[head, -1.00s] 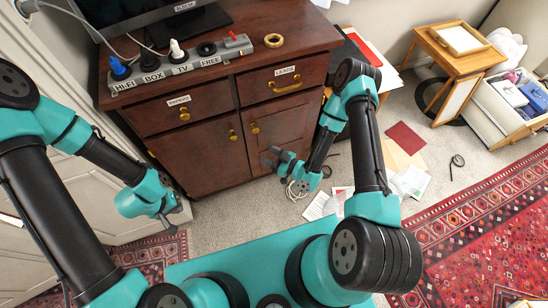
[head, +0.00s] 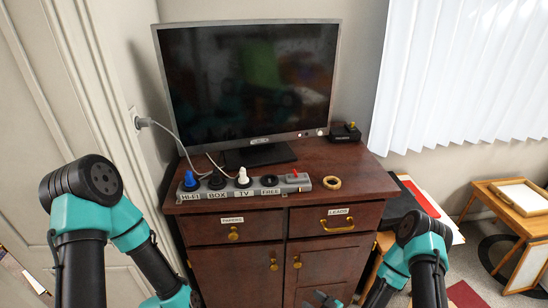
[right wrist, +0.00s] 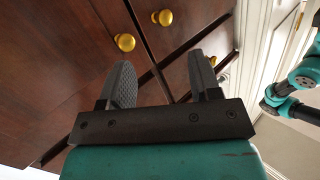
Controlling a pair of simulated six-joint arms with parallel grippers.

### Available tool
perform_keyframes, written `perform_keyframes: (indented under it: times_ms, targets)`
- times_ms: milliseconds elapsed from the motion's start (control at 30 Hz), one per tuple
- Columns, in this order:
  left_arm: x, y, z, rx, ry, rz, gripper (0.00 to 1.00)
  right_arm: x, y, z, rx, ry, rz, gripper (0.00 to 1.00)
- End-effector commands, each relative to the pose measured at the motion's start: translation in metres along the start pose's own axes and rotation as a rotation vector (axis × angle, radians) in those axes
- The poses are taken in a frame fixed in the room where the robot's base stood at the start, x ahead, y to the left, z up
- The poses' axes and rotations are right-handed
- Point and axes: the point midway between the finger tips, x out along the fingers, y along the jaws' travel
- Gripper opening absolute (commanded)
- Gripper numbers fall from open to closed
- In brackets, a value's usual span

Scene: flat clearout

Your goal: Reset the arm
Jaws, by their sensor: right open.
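My right gripper (right wrist: 160,74) is open in the right wrist view, with nothing between its two dark fingers. It faces the dark red-brown cabinet doors with brass knobs (right wrist: 125,42). In the head view only a small part of the right gripper (head: 328,299) shows at the bottom edge, in front of the cabinet (head: 232,270). My left arm stands at the left in the head view. Its lower end runs out of the bottom edge, and I cannot make out its gripper. Part of my left arm also shows at the right edge of the right wrist view.
A labelled power strip (head: 255,187) with plugs lies along the cabinet top, beside a brass-coloured ring (head: 331,183). A monitor (head: 250,80) and a small black box (head: 345,132) stand behind. A wooden tray table (head: 490,200) stands at the right. A wall and door are close on the left.

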Motion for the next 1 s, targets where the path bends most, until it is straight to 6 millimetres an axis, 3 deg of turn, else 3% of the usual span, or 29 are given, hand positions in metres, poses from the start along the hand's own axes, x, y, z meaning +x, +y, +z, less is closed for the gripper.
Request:
perform_keyframes:
  times_ms: [267,433,600,800,1000]
  targets:
    - [0.000,0.000,0.000,0.000,0.000,0.000,0.00,-0.022,0.014,0.005,0.174,-0.437,0.080,0.57]
    - [0.000,0.000,0.000,0.000,0.000,0.000,0.00,-0.053,0.011,0.000,0.352,-0.698,0.193,0.57]
    - [0.000,0.000,0.000,0.000,0.000,0.000,0.00,-0.091,-0.005,-0.015,0.570,-0.918,0.334,0.57]
    - [0.000,0.000,0.000,0.000,0.000,0.000,0.00,-0.122,-0.029,-0.032,0.773,-1.066,0.457,0.57]
    - [0.000,0.000,0.000,0.000,0.000,0.000,0.00,-0.129,-0.035,-0.035,0.817,-1.095,0.481,0.57]
